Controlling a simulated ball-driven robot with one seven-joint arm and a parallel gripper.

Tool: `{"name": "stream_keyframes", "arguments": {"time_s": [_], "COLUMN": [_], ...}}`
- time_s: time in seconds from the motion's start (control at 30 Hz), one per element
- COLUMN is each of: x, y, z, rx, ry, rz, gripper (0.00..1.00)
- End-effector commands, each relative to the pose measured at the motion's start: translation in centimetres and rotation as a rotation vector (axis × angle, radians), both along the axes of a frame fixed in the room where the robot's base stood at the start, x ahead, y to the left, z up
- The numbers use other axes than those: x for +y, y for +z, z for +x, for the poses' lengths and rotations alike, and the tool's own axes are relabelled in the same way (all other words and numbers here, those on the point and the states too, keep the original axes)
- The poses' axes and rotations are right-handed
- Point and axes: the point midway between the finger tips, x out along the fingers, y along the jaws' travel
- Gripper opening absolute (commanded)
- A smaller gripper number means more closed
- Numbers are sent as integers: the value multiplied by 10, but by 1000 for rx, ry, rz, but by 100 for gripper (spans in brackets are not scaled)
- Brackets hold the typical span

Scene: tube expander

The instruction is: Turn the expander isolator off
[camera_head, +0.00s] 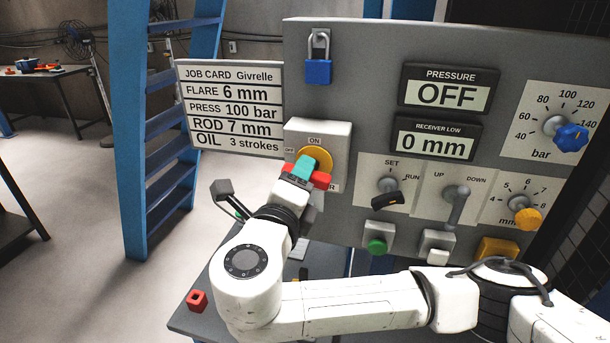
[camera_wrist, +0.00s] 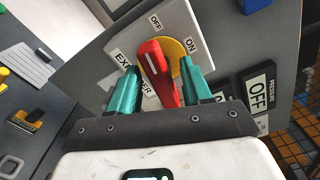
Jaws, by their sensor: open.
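The expander isolator is a red handle (camera_head: 320,180) on a yellow disc (camera_head: 317,155), set in a light grey plate (camera_head: 335,133) with ON at the top and OFF at the left. The red handle (camera_wrist: 157,70) lies roughly crosswise in the head view; in the wrist view its far end is near the OFF label, away from ON. Whether it sits fully at OFF I cannot tell. My gripper (camera_head: 303,168) is at the isolator, its teal fingers open. In the wrist view my gripper (camera_wrist: 160,85) has one finger on each side of the handle, with visible gaps.
A blue padlock (camera_head: 318,70) hangs above the isolator. The pressure display (camera_head: 447,93) reads OFF and the receiver display (camera_head: 436,138) reads 0 mm. A SET/RUN switch (camera_head: 388,197), a lever (camera_head: 457,205) and knobs are to the right. A job card (camera_head: 230,107) stands left.

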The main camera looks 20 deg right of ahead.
Motion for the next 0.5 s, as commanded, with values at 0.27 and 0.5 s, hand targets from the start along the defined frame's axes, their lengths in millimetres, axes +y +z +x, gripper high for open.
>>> {"name": "stream_keyframes", "arguments": {"time_s": [0.27, 0.5], "x": [-1, -7], "y": [1, 1], "z": [1, 9], "rx": [0, 1], "ry": [1, -1], "rz": [-2, -3], "gripper": [49, 49]}}
